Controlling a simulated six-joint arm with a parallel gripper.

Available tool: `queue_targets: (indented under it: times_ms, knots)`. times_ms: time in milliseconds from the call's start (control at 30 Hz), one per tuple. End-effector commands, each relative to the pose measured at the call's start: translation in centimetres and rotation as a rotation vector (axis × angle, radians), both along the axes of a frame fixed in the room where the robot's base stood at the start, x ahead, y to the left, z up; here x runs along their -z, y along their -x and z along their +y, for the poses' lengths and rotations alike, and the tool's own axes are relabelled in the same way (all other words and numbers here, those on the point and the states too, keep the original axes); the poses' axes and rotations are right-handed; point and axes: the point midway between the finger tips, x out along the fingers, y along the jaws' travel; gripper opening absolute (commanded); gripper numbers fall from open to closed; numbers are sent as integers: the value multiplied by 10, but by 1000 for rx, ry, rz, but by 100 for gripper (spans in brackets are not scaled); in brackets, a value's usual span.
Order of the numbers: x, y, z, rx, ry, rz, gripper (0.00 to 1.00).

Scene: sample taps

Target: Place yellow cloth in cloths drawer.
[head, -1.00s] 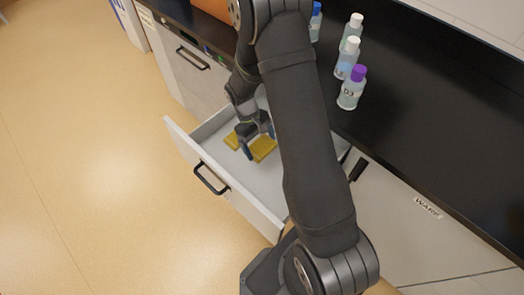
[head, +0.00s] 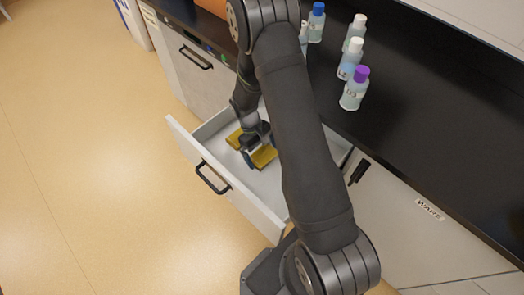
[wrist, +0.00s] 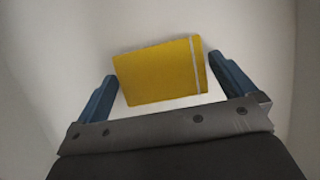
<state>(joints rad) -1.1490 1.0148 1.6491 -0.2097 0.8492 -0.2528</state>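The yellow cloth (wrist: 160,75), a flat rectangle with a pale stripe near one end, lies on a pale surface in the wrist view, between the fingertips. In the head view, yellow shows on both sides of my gripper (head: 260,151), one patch at right (head: 264,157) and one at left (head: 234,139); whether they are one piece is hidden. My gripper (wrist: 162,68) is inside the open drawer (head: 227,177), low over its floor. Its blue fingers are spread wide, with thin gaps to the cloth's ends.
Several bottles, one with a purple cap (head: 355,89), stand on the black countertop (head: 430,120) at the right. The drawer's front panel, with a black handle (head: 211,179), stands out over open floor (head: 80,180). A label (head: 429,208) marks the cabinet front at right.

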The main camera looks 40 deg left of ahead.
Motion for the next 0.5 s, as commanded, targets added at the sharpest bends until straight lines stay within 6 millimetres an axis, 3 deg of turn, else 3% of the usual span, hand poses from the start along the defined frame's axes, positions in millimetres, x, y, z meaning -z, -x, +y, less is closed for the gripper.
queue_targets:
  times_ms: [267,500]
  knots:
    - [-3,0,0,0,0,0,100]
    - [-39,-1,16,-1,-4,-3,100]
